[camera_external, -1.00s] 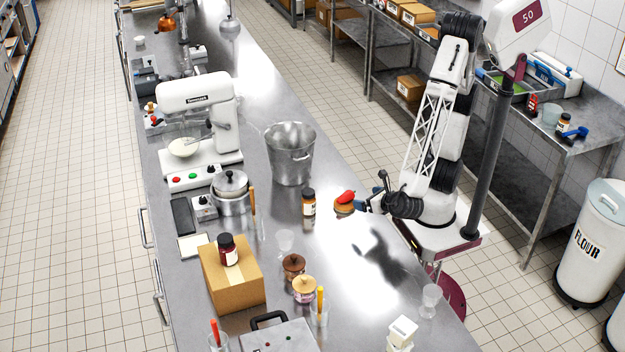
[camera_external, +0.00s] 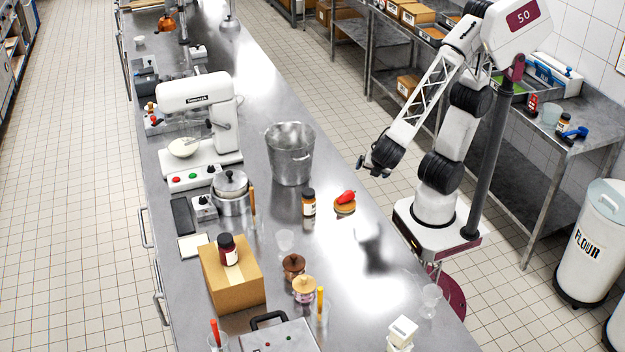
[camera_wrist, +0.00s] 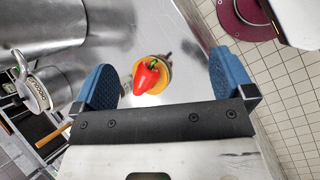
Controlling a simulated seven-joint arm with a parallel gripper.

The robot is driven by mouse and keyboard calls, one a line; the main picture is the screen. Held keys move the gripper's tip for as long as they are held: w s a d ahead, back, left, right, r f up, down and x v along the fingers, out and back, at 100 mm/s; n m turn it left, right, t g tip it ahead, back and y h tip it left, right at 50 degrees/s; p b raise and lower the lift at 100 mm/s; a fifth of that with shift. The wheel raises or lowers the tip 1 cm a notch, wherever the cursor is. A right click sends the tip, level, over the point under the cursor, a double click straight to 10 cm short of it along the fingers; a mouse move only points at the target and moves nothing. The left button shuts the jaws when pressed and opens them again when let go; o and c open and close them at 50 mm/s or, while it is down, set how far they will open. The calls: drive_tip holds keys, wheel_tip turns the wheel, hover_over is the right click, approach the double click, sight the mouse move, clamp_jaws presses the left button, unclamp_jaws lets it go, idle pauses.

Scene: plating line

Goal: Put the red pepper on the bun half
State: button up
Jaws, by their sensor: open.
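The red pepper (camera_external: 346,196) lies on the round, orange-brown bun half (camera_external: 344,209) on the steel counter, right of the dark-capped bottle. In the wrist view the pepper (camera_wrist: 145,77) covers part of the bun half (camera_wrist: 164,84), its tip reaching past the edge on the lower left. My gripper (camera_external: 370,163) is above and behind them near the counter's right edge. In the wrist view its blue fingers (camera_wrist: 163,80) stand wide apart with nothing between them, and the pepper and bun half show well below.
A brown dark-capped bottle (camera_external: 308,203) stands just left of the bun half, with a large steel pot (camera_external: 290,155) behind it. Jars (camera_external: 303,289) and a cardboard box (camera_external: 232,275) are nearer the front left.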

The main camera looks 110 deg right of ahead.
drive_tip(key=s+d+r+m+t+y, duration=0.2)
drive_tip(key=s+r+m+y, duration=0.3)
drive_tip(key=m, duration=0.6)
drive_tip(key=shift+s+d+r+m+t+y, duration=0.4)
drive_tip(key=shift+d+r+y, duration=0.55)
drive_tip(key=shift+r, duration=0.65)
drive_tip(key=shift+a, duration=0.15)
